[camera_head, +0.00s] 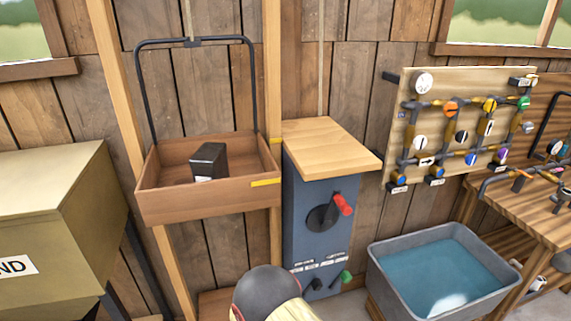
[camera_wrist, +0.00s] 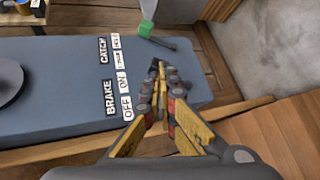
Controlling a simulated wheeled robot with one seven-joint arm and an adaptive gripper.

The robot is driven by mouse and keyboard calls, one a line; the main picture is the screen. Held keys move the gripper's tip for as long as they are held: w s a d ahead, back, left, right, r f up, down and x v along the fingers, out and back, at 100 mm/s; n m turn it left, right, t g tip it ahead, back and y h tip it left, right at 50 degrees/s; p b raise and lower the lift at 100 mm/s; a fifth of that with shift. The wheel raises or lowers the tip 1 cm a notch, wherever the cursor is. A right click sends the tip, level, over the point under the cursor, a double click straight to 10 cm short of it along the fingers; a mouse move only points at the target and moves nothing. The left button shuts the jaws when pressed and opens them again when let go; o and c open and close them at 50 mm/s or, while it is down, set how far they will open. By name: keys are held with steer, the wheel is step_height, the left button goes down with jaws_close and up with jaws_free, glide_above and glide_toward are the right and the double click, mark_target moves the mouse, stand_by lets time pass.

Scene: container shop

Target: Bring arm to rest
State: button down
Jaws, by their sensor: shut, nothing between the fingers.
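My gripper (camera_wrist: 160,85) shows in the wrist view with its yellow-and-black fingers together, shut and empty. It is beside the lower part of a blue-grey cabinet (camera_wrist: 65,75) whose labels read BRAKE, OFF, ON and CATCH. A green-tipped lever (camera_wrist: 145,29) sits just beyond the fingertips; whether they touch it I cannot tell. In the head view, part of my arm (camera_head: 268,292) is at the bottom centre, in front of the cabinet (camera_head: 300,225), and the fingers are out of sight. The cabinet has a red-handled crank (camera_head: 341,205) and the green lever (camera_head: 345,276).
Left of the cabinet hangs a wooden tray (camera_head: 205,205) holding a black block (camera_head: 208,160). A tan bin (camera_head: 50,220) stands far left. A grey tub of water (camera_head: 385,270) is at right, below a pipe-and-valve board (camera_head: 400,125). A workbench (camera_head: 525,215) is far right.

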steer(key=s+d+r+m+g, duration=0.2)
steer(key=s+d+r+g, duration=0.3)
steer(key=s+r, duration=0.3)
steer(key=s+d+r+m+g, duration=0.1)
steer(key=s+d+r+g, duration=0.45)
steer(key=s, duration=0.55)
steer(key=s+r+m+t+y, duration=0.1)
steer(key=s+r+m+y, duration=0.1)
steer(key=r, duration=0.7)
steer(key=s+d+r+m+t+y, duration=0.1)
steer(key=s+r+m+t+y, duration=0.1)
steer(key=r, duration=0.7)
steer(key=s+d+r+m+t+y, duration=0.1)
steer(key=s+r+m+y, duration=0.3)
steer(key=r, duration=0.5)
steer(key=s+m+t, duration=0.1)
steer(key=s, duration=0.1)
steer(key=shift+s+d, duration=0.25)
steer(key=shift+s, duration=0.1)
